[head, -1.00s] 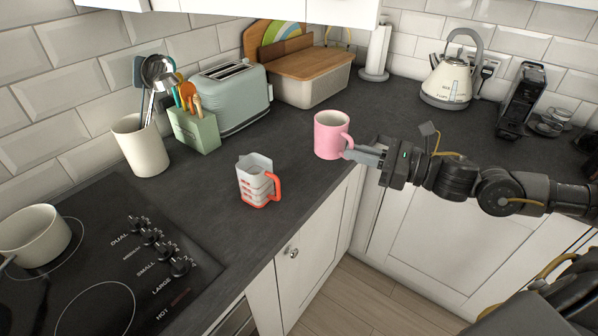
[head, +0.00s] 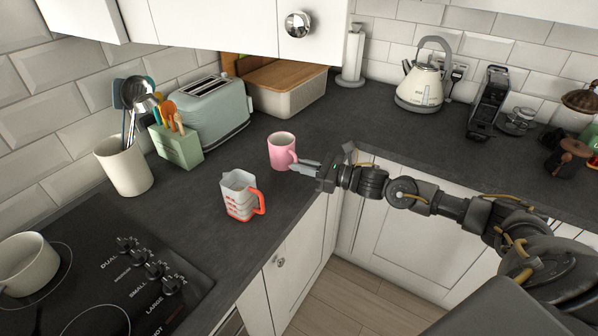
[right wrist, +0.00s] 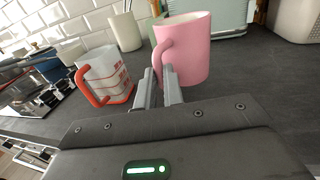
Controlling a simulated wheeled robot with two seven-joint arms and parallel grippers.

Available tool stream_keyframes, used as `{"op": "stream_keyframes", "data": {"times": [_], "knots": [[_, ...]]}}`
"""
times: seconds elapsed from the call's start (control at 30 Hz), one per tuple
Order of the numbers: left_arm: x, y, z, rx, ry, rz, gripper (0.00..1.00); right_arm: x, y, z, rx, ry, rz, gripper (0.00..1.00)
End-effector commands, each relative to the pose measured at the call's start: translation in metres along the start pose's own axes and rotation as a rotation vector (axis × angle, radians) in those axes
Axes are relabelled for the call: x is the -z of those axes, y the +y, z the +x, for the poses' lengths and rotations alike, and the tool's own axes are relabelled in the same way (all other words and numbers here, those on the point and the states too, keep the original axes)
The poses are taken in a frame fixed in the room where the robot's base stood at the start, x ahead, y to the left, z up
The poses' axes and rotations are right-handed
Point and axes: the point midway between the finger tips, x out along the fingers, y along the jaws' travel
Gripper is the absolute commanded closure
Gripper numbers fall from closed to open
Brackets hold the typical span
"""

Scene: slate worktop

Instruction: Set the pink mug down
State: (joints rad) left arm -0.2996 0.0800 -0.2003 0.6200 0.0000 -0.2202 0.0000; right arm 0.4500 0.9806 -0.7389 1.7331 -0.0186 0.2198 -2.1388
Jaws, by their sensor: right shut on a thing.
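The pink mug (head: 281,153) is upright over the slate worktop (head: 190,215), near the inner corner of its front edge. My right gripper (head: 297,166) reaches in from the right and is shut on the mug's handle. In the right wrist view the mug (right wrist: 192,48) stands beyond the two fingers (right wrist: 160,86), with the lower handle between them. The mug's base is at or just above the worktop; I cannot tell whether it touches. My left gripper is not in view.
A measuring jug (head: 238,198) with a red handle stands left of the mug, close by. A toaster (head: 208,112), a green utensil box (head: 178,146) and a bread bin (head: 287,92) stand behind. The hob (head: 80,270) is at lower left. Bare worktop lies between mug and toaster.

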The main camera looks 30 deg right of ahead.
Motion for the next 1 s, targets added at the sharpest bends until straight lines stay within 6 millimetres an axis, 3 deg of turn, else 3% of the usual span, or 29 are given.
{"op": "stream_keyframes", "data": {"times": [0.33, 0.6, 0.97, 1.0], "knots": [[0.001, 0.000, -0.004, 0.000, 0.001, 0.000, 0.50, 0.013, -0.007, 0.010, 0.001, -0.002, 0.000, 1.00], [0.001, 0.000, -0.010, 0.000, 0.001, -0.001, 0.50, 0.044, -0.007, 0.011, 0.000, -0.002, -0.001, 1.00], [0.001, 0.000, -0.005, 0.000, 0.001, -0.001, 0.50, 0.049, -0.007, 0.011, 0.000, -0.002, -0.002, 1.00], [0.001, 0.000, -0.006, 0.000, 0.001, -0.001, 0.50, 0.049, -0.007, 0.011, 0.000, 0.000, -0.001, 0.88]]}}
